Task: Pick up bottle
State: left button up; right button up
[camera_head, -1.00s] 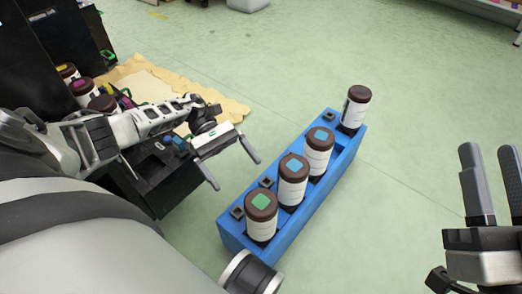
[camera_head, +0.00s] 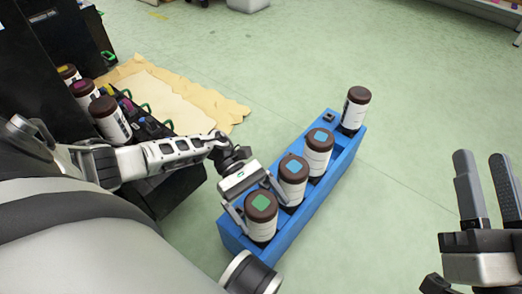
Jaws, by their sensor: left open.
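A blue rack (camera_head: 300,226) stands on the floor and holds several white bottles with dark brown caps. The nearest is a green-topped bottle (camera_head: 261,217), then two blue-topped bottles (camera_head: 292,181) and (camera_head: 318,153), all upright. A bottle with a plain brown cap (camera_head: 354,110) stands at the far end. My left gripper (camera_head: 266,218) is open, with one finger on each side of the green-topped bottle in the picture. I cannot tell if they touch it. My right gripper (camera_head: 480,155) is open and empty at the right edge, away from the rack.
A dark machine (camera_head: 72,40) stands at the left. Several bottles with yellow and magenta tops, such as this one (camera_head: 111,120), stand by it. A tan sheet (camera_head: 175,95) lies on the floor there. The green floor right of the rack is clear.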

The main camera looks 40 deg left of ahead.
pick_arm(q)
jog(key=c, duration=1.8)
jog(key=shift+r, duration=0.1)
